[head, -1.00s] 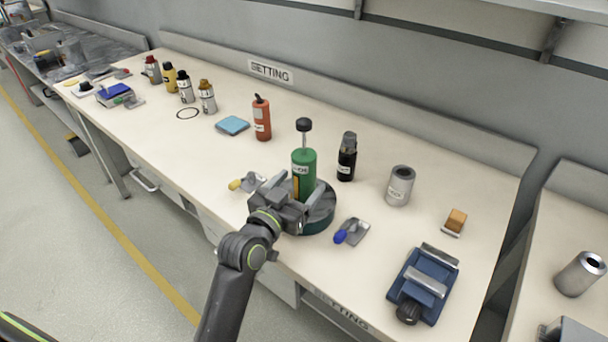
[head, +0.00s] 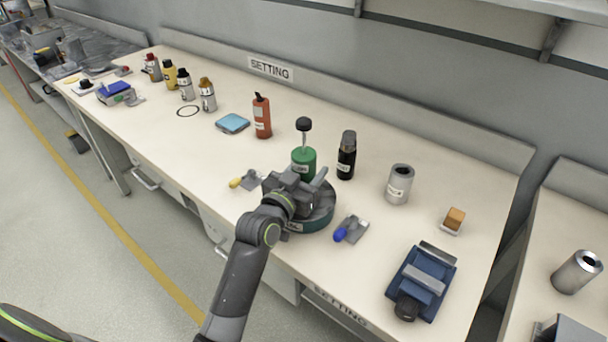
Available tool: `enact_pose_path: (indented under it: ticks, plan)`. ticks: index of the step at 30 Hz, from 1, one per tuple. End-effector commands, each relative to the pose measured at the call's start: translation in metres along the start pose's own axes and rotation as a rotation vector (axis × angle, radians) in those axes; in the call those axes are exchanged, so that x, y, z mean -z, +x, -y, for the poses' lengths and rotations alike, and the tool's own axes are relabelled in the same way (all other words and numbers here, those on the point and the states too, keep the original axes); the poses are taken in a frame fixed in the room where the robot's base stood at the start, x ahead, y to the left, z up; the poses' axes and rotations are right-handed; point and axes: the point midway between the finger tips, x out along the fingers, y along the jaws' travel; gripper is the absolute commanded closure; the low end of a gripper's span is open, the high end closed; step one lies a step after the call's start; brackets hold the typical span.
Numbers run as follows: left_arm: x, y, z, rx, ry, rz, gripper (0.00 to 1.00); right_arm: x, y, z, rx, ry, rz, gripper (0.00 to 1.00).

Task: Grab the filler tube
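A green cylinder (head: 304,160) with a thin rod and a black knob (head: 304,124) on top stands upright on a round dark base (head: 318,215). I take it to be the filler tube; its label is too small to read. My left gripper (head: 300,180) is just in front of it and hides its lower part. The fingers look spread, one to each side of the green cylinder, with the right finger standing clear of its edge. Whether they touch it is hidden. My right gripper is not in view.
A black bottle (head: 346,158) and grey cylinder (head: 398,185) stand to the right. A yellow-tipped piece (head: 240,182) and a blue-tipped piece (head: 349,230) flank the base. A blue vise-like block (head: 422,282) sits near the front edge. An orange-red bottle (head: 262,116) stands behind left.

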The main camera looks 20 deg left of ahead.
Motion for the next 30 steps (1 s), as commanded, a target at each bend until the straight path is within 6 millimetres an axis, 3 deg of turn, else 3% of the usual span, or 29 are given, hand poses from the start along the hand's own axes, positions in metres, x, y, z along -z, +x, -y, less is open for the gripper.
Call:
enact_pose_path:
  ticks: [3,11,21,30]
  plan:
    - [0.001,0.000,0.000,0.000,0.000,-0.002,0.81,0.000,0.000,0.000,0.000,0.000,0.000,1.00]
    - [0.007,0.000,0.000,-0.001,0.001,-0.004,0.81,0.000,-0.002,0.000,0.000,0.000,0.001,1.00]
    - [0.072,0.000,0.000,-0.001,0.002,-0.008,0.81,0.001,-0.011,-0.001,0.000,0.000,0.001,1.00]
    - [0.104,-0.002,-0.001,0.002,0.001,-0.005,0.81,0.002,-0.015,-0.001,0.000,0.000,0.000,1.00]
